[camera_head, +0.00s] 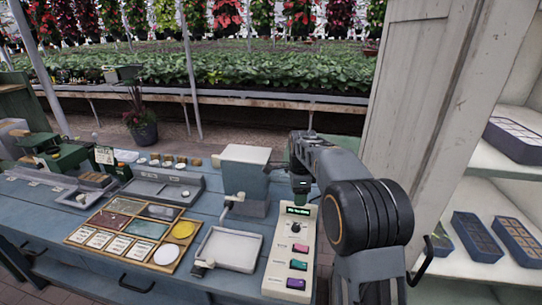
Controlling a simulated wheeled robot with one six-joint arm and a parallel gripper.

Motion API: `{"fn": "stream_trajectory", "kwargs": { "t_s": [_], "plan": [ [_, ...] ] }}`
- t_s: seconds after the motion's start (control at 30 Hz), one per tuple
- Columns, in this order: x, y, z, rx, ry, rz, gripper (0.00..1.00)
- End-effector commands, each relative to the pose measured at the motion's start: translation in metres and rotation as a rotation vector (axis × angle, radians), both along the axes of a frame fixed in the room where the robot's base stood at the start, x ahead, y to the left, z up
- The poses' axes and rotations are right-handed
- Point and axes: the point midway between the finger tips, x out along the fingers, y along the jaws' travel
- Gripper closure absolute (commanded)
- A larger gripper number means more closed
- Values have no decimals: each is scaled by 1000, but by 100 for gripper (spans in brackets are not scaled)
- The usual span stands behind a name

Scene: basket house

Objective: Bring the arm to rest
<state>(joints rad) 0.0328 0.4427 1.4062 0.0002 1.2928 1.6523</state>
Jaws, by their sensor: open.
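My arm rises at the right of the head view and folds over the blue bench. Its large dark joint is nearest to me. My gripper (300,188) is at the arm's far end, small and dark, pointing down just above the top of the control box. The jaws are open and I see nothing held in them. The control box (277,252) is cream, with a lit green display, a dark knob and several coloured buttons. I cannot tell the exact gap between gripper and box.
The blue bench (205,210) holds a grey block machine (245,172), a white tray (232,249), a wooden sorting board (118,255) and a grey scale-like tray (163,190). A white shelf unit (423,110) with dark trays stands close on the right. Plant beds lie behind.

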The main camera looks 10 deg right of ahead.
Motion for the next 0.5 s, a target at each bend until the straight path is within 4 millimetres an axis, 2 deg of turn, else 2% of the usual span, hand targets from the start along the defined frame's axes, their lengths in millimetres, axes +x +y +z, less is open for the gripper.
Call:
{"fn": "stream_trajectory", "kwargs": {
  "t_s": [0.07,0.17,0.27,0.37,0.47,0.5],
  "plan": [
    [0,0,0,0,-2,42,41],
    [4,0,-2,-2,-21,197,41],
    [-7,0,-24,1,2,428,41],
    [-33,2,-32,2,3,702,41],
    [-71,5,-29,-8,-19,994,41],
    [-90,7,-25,-19,-33,1115,41]
  ]
}}
